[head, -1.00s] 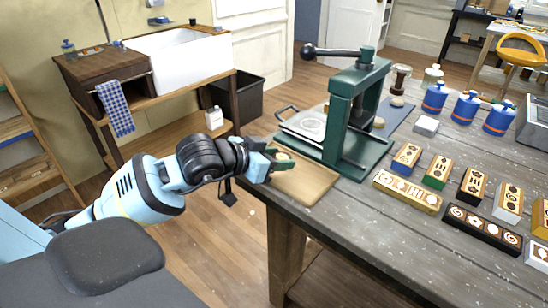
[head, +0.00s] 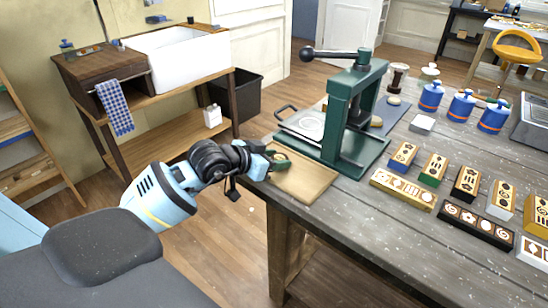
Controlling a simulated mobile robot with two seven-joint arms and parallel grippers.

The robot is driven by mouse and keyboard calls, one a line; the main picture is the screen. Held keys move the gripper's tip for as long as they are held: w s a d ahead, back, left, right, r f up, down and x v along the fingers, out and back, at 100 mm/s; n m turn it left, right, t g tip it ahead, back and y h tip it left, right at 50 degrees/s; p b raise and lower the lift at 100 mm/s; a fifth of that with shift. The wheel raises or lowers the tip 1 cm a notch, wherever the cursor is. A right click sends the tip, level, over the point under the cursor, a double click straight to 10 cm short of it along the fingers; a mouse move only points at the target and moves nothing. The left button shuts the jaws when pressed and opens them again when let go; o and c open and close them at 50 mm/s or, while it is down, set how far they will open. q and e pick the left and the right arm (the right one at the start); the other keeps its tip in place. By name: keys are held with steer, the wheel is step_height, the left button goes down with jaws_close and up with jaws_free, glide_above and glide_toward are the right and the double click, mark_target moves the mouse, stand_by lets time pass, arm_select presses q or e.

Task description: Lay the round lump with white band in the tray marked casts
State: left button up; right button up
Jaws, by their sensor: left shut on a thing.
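My left gripper (head: 281,162) is shut at the table's near left corner, over the left end of the tan board (head: 306,185). What it holds is small and mostly hidden by the dark green fingers; I cannot make out a white band. Two pale rounded lumps lie on the blue-grey mat behind the press, one farther back (head: 394,100) and one nearer (head: 376,122). I cannot read the word casts on anything. My right gripper is not in view.
A green press (head: 345,125) with a black lever stands just right of the gripper. Patterned blocks, including a long yellow one (head: 403,189) and a long black one (head: 476,223), lie to the right. Blue bottles (head: 462,106) stand behind.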

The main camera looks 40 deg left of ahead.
arm_select(q)
steer(key=shift+f, duration=0.2)
steer(key=o, duration=1)
steer(key=shift+r, duration=0.1)
steer(key=shift+r, duration=0.25)
steer(key=shift+s+a, duration=0.15)
steer(key=shift+s, duration=0.15)
steer(key=shift+b+v, duration=0.6)
steer(key=shift+v, duration=5)
